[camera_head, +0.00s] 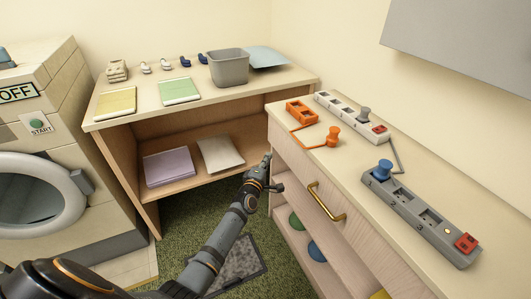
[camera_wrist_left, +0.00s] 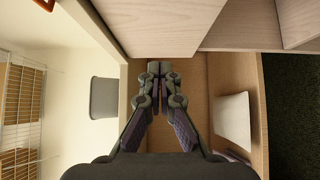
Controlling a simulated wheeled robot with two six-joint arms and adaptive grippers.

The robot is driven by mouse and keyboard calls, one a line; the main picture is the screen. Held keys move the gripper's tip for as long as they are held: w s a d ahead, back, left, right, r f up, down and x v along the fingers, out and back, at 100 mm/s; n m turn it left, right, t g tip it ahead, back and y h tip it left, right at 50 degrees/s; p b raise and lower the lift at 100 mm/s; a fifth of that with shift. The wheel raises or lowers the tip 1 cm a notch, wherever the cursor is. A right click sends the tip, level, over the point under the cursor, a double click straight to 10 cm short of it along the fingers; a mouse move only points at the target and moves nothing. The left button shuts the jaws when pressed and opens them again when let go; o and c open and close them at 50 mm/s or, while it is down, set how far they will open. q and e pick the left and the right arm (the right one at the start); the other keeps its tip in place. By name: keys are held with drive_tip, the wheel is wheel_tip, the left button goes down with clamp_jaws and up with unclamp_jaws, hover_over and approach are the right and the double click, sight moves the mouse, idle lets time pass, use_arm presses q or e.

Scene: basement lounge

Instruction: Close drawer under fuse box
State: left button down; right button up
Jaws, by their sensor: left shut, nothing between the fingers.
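The drawer (camera_head: 312,190) has a pale wood front with a brass handle (camera_head: 326,203). It sits in the cabinet at right, below the countertop; a grey panel (camera_head: 465,45), perhaps the fuse box, hangs on the wall above. I cannot tell how far the drawer stands out. My left gripper (camera_head: 266,161) is shut and empty, beside the far left end of the drawer front. In the left wrist view, its closed fingertips (camera_wrist_left: 159,68) lie just below the edge of a pale wood panel (camera_wrist_left: 160,25); contact is unclear. My right gripper is not in view.
The countertop (camera_head: 435,175) holds a grey power strip (camera_head: 420,215), a white strip (camera_head: 350,115) and an orange plug (camera_head: 333,135). A wooden shelf unit (camera_head: 115,150) stands behind my gripper. A washing machine (camera_head: 60,150) is at left. Green carpet lies between.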

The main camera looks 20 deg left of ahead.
use_arm(q)
drive_tip(key=s+d+p, duration=0.1)
drive_tip(key=s, duration=0.5)
drive_tip(key=shift+f, duration=0.15)
drive_tip(key=shift+d, duration=0.1)
